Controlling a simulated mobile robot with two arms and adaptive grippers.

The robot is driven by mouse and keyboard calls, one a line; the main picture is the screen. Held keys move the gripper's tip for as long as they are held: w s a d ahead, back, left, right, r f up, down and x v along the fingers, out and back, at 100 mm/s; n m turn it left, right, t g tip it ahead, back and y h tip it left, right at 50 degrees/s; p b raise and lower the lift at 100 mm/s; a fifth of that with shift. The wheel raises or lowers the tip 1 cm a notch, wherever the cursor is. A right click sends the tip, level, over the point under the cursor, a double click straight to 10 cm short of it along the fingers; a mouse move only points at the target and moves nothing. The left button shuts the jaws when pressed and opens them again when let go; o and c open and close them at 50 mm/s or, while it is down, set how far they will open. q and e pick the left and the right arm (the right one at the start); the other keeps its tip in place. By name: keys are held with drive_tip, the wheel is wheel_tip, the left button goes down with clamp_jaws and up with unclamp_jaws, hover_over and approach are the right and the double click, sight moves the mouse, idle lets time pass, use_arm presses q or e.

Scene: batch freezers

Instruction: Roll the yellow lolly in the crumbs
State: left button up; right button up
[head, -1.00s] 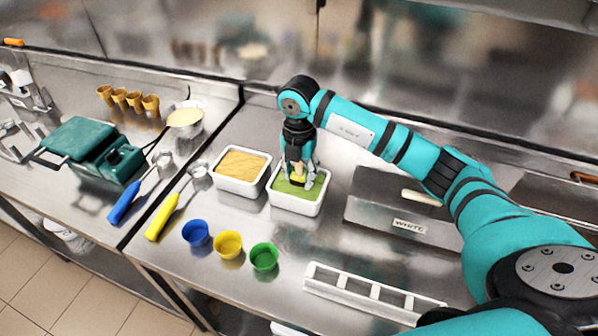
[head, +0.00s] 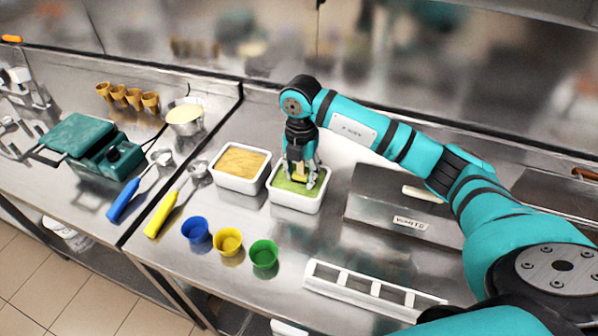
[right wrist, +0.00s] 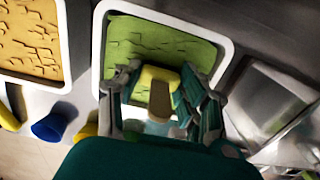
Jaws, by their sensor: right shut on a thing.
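My right gripper (head: 300,178) points down over a white tub (head: 297,207) filled with a green, cracked-looking layer (right wrist: 150,38). It is shut on the yellow lolly (head: 299,173), which also shows between the fingers in the right wrist view (right wrist: 158,76). That view shows a yellow edge around a tan middle. The lolly is low at the green layer; the fingers hide whether it touches. A second white tub (head: 241,187) with a tan, crumb-like filling (head: 241,163) stands just to the left. My left gripper is not in view.
Blue (head: 195,231), yellow (head: 228,242) and green (head: 264,254) cups stand in front of the tubs. A white slotted rack (head: 370,291) lies front right. A steel box (head: 400,218) with a lid handle stands right. Scoops with blue (head: 122,201) and yellow (head: 160,214) handles lie left.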

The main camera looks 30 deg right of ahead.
drive_tip(key=shift+s+d, duration=0.4)
drive_tip(key=shift+s, duration=0.05)
drive_tip(key=shift+w+a+b, duration=0.3)
drive_tip(key=shift+w+a, duration=0.8)
drive_tip(key=shift+w, duration=0.1)
drive_tip(key=shift+s+d+p, duration=0.3)
drive_tip(key=shift+s+d, duration=0.8)
drive_tip(key=shift+s, duration=0.1)
drive_tip(key=shift+w+a, duration=0.1)
drive_tip(key=shift+w+a, duration=0.45)
drive_tip(key=shift+w, duration=0.1)
drive_tip(key=shift+r+p, duration=1.75)
drive_tip(key=shift+r, duration=1.2)
